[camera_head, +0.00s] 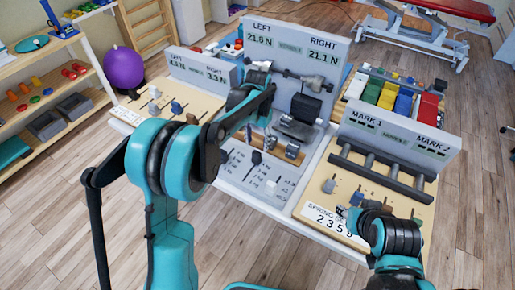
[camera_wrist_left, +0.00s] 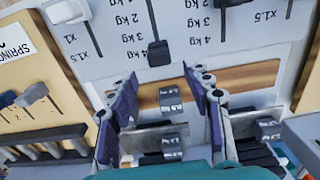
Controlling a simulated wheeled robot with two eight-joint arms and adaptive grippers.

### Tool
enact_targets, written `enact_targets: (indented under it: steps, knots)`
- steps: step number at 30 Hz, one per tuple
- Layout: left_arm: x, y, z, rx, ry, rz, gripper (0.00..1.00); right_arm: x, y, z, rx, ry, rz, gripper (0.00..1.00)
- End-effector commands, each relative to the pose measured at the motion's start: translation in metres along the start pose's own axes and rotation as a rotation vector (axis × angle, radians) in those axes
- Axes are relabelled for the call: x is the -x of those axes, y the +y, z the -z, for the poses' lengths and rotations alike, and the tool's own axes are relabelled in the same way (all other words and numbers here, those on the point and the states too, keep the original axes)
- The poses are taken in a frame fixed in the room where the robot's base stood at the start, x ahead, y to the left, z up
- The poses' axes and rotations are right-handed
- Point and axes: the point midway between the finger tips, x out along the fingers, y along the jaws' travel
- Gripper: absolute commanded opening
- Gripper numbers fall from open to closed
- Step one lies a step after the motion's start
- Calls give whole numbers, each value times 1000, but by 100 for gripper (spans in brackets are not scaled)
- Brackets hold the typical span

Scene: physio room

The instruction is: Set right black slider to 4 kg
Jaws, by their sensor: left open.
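The right black slider (camera_head: 257,157) stands on the middle station's pale panel (camera_head: 285,187). In the left wrist view this slider (camera_wrist_left: 158,52) is at the end of its slot, level with a 4 kg label (camera_wrist_left: 133,55). My left gripper (camera_wrist_left: 158,80) is open, its two fingers apart and empty, just beyond the slider and not closed on it. In the head view my left arm hides part of the panel. A second black slider (camera_wrist_left: 231,3) is cut off at the wrist view's top edge. My right gripper (camera_head: 352,212) is low over the right station; its fingers are unclear.
White sliders (camera_wrist_left: 67,12) stand beside the black ones. The right station carries grey rollers (camera_head: 380,172) and small knobs (camera_head: 329,186). An upright display board (camera_head: 290,48) rises behind the middle panel. A shelf (camera_head: 60,95) stands left; open floor lies between.

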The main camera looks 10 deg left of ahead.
Motion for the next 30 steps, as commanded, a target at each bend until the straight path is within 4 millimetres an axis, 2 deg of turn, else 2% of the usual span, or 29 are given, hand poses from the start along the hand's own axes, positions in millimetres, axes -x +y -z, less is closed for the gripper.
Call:
enact_targets:
  steps: [3,10,15,30]
  knots:
    - [27,0,0,0,0,0,50,0,0,0,0,0,0,40]
    - [60,0,1,0,1,0,50,0,0,0,0,0,0,40]
    - [68,0,1,0,1,0,50,0,0,0,0,0,0,40]
    - [70,0,-3,4,7,2,50,0,0,0,0,0,0,40]
